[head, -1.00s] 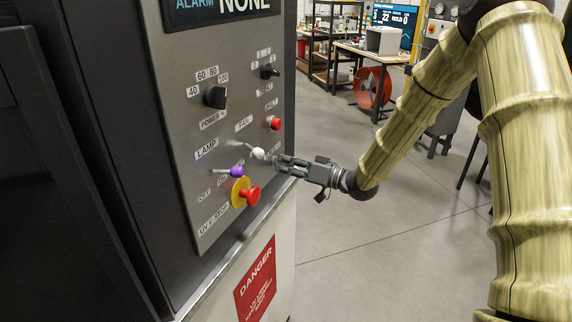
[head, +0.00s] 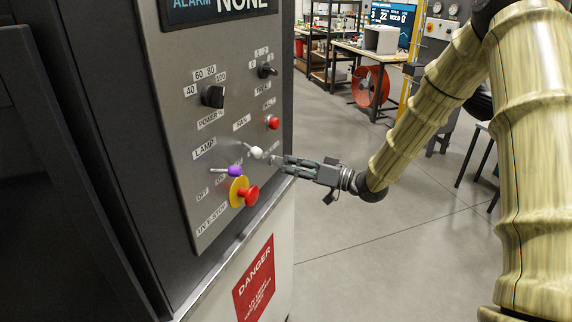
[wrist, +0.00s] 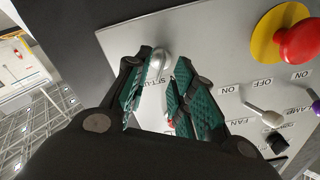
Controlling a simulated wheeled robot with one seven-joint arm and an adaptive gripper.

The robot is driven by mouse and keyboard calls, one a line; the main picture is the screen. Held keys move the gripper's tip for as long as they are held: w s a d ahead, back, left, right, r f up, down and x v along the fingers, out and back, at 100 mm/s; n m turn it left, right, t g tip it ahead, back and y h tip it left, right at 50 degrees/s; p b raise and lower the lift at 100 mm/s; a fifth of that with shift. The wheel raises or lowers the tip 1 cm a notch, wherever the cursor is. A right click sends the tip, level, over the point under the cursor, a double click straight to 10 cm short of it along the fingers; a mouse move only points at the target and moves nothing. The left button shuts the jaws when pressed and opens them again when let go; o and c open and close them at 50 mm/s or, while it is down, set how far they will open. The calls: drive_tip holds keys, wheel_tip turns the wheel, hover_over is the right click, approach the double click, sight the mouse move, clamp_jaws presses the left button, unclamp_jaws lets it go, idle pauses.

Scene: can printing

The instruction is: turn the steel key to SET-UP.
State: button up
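The steel key (wrist: 160,61) shows in the wrist view as a rounded silver piece on the grey control panel (wrist: 215,45). A SET-UP label sits close by it, partly covered by my fingers. My gripper (wrist: 165,58) is open, with its green-padded fingertips on either side of the key. The left fingertip is very close to the key, and a gap shows on the right; I cannot tell whether they touch. In the head view my gripper (head: 274,161) points left at the panel's right edge, and I cannot make out the key there.
A red button (head: 273,122) and black knobs (head: 213,96) sit higher.

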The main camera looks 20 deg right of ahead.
drive_tip(key=v, duration=0.9)
drive_tip(key=s+a+f+m+g+h+b, duration=0.1)
drive_tip(key=s+a+f+h, duration=0.15)
drive_tip(key=f, duration=0.85)
drive_tip(key=s+a+f+m+g+h+b, duration=0.1)
drive_tip(key=s+a+f+m+h+b, duration=0.2)
drive_tip(key=f, duration=0.7)
drive_tip(key=s+a+f+g+h, duration=0.1)
drive_tip(key=s+f+h, duration=0.25)
drive_tip(key=f, duration=0.75)
drive_tip(key=s+f+g+h+b, duration=0.1)
drive_tip(key=s+f+g, duration=0.2)
drive_tip(key=s+f, duration=0.3)
drive_tip(key=s+a+f+g+h+b, duration=0.1)
drive_tip(key=s+f+g, duration=0.2)
drive_tip(key=s+f, duration=0.4)
drive_tip(key=s+a+f+g+h+b, duration=0.1)
drive_tip(key=s+f, duration=0.5)
drive_tip(key=s, duration=1.2)
drive_tip(key=shift+s+a+f+g+h+b, duration=0.25)
drive_tip(key=shift+g+h, duration=0.35)
drive_tip(key=shift+g, duration=0.5)
drive_tip(key=shift+s, duration=0.1)
